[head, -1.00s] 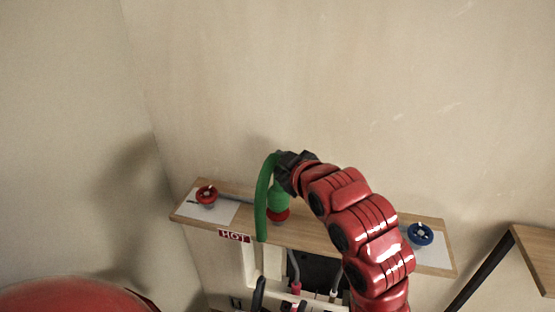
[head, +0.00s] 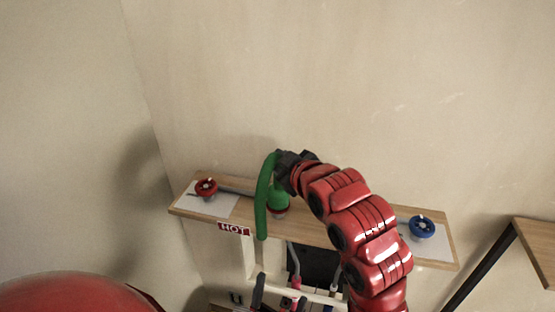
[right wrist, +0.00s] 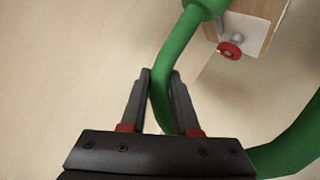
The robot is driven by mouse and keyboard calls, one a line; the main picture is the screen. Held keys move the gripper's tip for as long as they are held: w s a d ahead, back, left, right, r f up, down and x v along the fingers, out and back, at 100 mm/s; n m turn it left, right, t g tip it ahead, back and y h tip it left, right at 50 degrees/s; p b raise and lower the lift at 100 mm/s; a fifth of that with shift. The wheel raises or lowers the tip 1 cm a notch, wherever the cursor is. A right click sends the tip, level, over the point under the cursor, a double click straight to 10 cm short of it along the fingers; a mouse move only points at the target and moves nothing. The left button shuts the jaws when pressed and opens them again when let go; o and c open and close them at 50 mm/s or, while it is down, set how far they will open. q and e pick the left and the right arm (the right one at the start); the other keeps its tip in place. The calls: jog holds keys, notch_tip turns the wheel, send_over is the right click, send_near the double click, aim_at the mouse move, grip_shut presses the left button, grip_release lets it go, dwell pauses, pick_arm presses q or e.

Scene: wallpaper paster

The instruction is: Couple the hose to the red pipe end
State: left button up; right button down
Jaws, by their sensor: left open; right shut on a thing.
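The green hose (head: 262,205) arches over the wooden shelf, one length hanging past its front edge. Its wider green end (head: 278,198) points down directly above the red pipe end (head: 279,212); whether they touch or are joined I cannot tell. My right gripper (head: 284,170) is shut on the hose near the top of the arch. In the right wrist view, the hose (right wrist: 176,60) runs between my right gripper's fingers (right wrist: 160,75), with its wide end cut off at the top. My left gripper (head: 280,290) is open and empty, low in the head view below the shelf.
The wooden shelf (head: 320,230) carries a red valve wheel (head: 206,188) at left and a blue valve wheel (head: 421,227) at right. A HOT sign (head: 234,229) is on its front edge. Another wooden board (head: 538,255) is at far right. The wall above is clear.

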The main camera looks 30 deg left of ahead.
jog(key=shift+f, duration=0.15)
jog(key=c, duration=0.6)
grip_release()
jog(key=shift+s+d, duration=0.2)
jog(key=shift+d, duration=0.1)
jog(key=b+v, duration=0.3)
jog(key=v, duration=1.3)
jog(key=shift+s+d+r+b, duration=0.1)
jog(key=shift+d+r+b, duration=0.15)
jog(key=shift+r+b, duration=0.05)
